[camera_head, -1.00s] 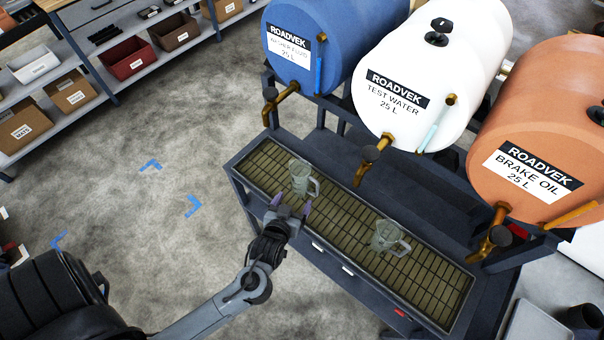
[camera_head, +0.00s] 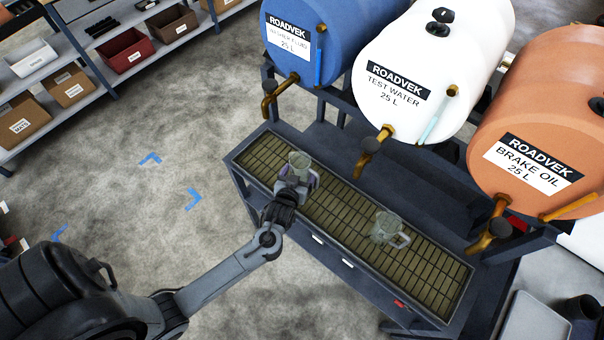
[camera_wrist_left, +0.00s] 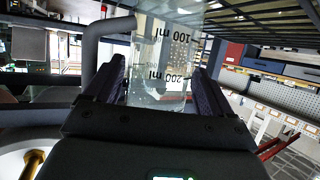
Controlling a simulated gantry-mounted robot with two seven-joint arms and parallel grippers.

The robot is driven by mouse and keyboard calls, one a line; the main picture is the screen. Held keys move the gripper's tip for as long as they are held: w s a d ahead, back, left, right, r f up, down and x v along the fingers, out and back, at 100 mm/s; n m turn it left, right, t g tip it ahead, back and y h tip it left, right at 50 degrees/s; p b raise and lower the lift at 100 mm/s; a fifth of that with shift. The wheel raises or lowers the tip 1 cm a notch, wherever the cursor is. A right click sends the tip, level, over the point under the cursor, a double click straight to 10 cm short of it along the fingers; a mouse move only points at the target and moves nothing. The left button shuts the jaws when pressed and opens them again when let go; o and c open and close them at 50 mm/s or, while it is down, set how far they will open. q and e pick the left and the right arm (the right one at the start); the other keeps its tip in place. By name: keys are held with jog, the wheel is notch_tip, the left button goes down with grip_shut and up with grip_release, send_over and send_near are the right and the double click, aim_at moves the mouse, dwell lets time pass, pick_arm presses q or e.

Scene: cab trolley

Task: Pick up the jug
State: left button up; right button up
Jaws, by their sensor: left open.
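A clear jug (camera_head: 299,161) stands on the slatted drip tray (camera_head: 338,205) toward its left end. My left gripper (camera_head: 299,178) is open at this jug, with its fingers on either side of the body. In the left wrist view the jug (camera_wrist_left: 163,62), with printed volume marks, sits between the purple finger pads; its grey handle (camera_wrist_left: 100,40) extends to the left, outside the left finger. I cannot tell whether the pads touch the glass. A second clear jug (camera_head: 385,228) stands farther right on the tray. My right gripper is not in view.
Blue (camera_head: 335,45), white (camera_head: 425,75) and orange (camera_head: 540,150) drums stand behind the tray. Their taps hang near its back edge, with one brass tap (camera_head: 372,150) to the right of the gripped-at jug. The floor left of the trolley is open.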

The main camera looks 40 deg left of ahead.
pick_arm(q)
jog(key=shift+w+a+f, duration=0.2)
jog(key=shift+w+f, duration=0.05)
jog(key=shift+w, duration=0.3)
jog(key=shift+c, duration=0.3)
jog(key=c, duration=0.7)
jog(key=shift+r, duration=0.1)
jog(key=shift+c, duration=0.2)
